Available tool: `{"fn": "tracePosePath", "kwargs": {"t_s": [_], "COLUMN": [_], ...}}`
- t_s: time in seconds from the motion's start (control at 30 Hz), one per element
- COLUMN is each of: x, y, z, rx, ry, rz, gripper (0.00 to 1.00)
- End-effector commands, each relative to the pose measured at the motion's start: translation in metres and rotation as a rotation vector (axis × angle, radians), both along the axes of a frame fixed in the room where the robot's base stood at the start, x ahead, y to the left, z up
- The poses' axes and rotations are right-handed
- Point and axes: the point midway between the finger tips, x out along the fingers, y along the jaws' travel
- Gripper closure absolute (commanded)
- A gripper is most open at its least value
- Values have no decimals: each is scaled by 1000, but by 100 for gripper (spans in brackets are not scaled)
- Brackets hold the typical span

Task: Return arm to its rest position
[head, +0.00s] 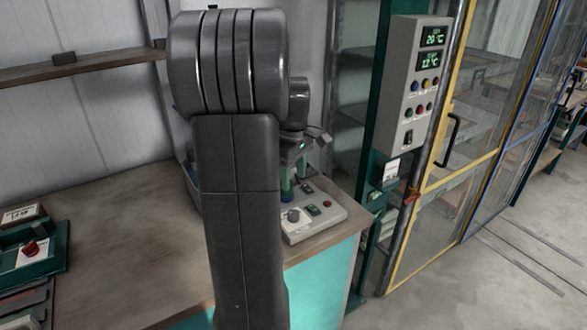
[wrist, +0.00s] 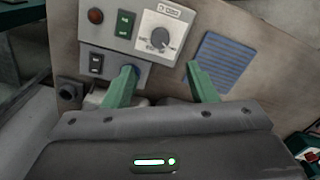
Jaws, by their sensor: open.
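My arm rises through the middle of the head view and hides part of the workbench (head: 120,245). My gripper (wrist: 164,78) shows two green fingers spread apart in the wrist view, with nothing between them. In the head view my gripper (head: 294,180) is partly hidden behind my arm, above or beside a light grey control box (head: 325,217) at the bench's right end. In the wrist view this control box (wrist: 118,62) has a dial, a red button and switches, and lies beyond the fingertips. I cannot tell whether the fingers touch it.
A blue striped pad (wrist: 222,60) lies right of the control box. A tall panel with temperature displays (head: 416,80) stands beside a yellow-framed glass door (head: 450,190). A green device with a red button (head: 32,250) sits at the bench's left. The bench's middle is clear.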

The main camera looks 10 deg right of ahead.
Motion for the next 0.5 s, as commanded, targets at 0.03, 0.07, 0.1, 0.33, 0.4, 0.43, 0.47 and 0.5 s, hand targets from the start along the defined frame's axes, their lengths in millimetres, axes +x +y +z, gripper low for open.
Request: {"fn": "tracePosePath", "kwargs": {"t_s": [0.03,0.07,0.1,0.33,0.4,0.43,0.47,0.5], "x": [1,1,0,0,0,0,0,0], "y": [0,0,0,0,0,0,0,0], "z": [7,10,13,20,20,20,20,20], "rx": [-1,-1,-1,0,0,0,0,1], "ry": [-2,-2,-1,0,0,0,0,1], "rz": [0,0,0,0,0,0,0,0], "gripper": [48,48,48,48,48,48,48,48]}}
